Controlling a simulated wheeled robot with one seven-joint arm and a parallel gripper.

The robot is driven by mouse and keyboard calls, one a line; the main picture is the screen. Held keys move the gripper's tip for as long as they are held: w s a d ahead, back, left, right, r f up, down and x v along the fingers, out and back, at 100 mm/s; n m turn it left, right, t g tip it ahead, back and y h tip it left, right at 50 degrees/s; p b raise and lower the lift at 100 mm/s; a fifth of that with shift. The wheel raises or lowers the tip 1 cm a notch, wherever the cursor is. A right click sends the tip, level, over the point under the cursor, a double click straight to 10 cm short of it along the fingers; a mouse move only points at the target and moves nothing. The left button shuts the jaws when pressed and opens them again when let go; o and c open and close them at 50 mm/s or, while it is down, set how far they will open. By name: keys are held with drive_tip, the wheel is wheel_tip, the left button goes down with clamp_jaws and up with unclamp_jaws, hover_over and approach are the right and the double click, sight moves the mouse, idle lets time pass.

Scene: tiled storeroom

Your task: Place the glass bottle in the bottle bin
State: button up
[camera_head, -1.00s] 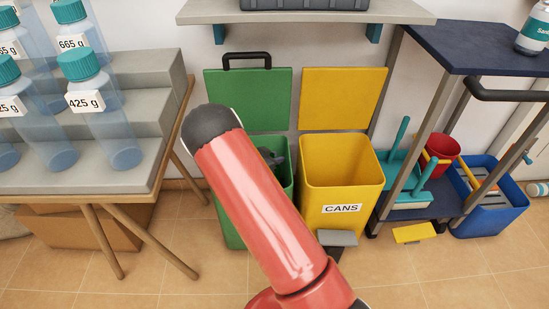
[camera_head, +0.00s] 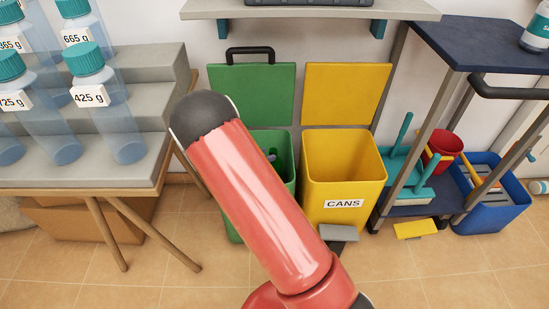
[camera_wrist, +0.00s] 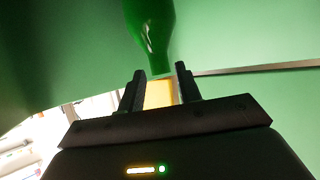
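The green bin (camera_head: 285,180) stands open, its lid (camera_head: 262,95) raised behind it. My red arm covers much of its front, so any label there is hidden. In the wrist view, green walls surround my gripper (camera_wrist: 161,72). Its two fingers are apart. The green glass bottle (camera_wrist: 152,30) shows just past the fingertips, its narrow end toward them; it does not look clamped. A small green piece shows in the bin's mouth in the head view, too small to name surely.
The yellow bin (camera_head: 342,175) labelled CANS stands open just right of the green bin. A stepped grey stand (camera_head: 130,140) with several labelled clear bottles is at left. A dark-topped cart (camera_head: 480,45) is at right, and a shelf (camera_head: 310,10) hangs above.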

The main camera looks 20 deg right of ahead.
drive_tip(key=w+a+r+n+t+y, duration=0.25)
drive_tip(key=a+r+t+y, duration=0.2)
drive_tip(key=r, duration=0.65)
drive_tip(key=s+a+r+n+y, duration=0.2)
drive_tip(key=r+y, duration=0.1)
drive_tip(key=r, duration=0.3)
drive_tip(key=s+a+r+n+y, duration=0.2)
drive_tip(key=s+r+y, duration=0.1)
drive_tip(key=r+y, duration=0.15)
drive_tip(key=s+a+r+n+g+y, duration=0.2)
drive_tip(key=s+r+n, duration=0.3)
drive_tip(key=s, duration=0.8)
drive_tip(key=s+d+g+h, duration=0.1)
drive_tip(key=s+d, duration=0.2)
drive_tip(key=s, duration=0.6)
drive_tip(key=s+d+n+g+h, duration=0.1)
drive_tip(key=s+d+h, duration=0.1)
drive_tip(key=s, duration=0.6)
drive_tip(key=shift+s+d, duration=0.4)
drive_tip(key=shift+d, duration=0.05)
drive_tip(key=shift+g, duration=0.25)
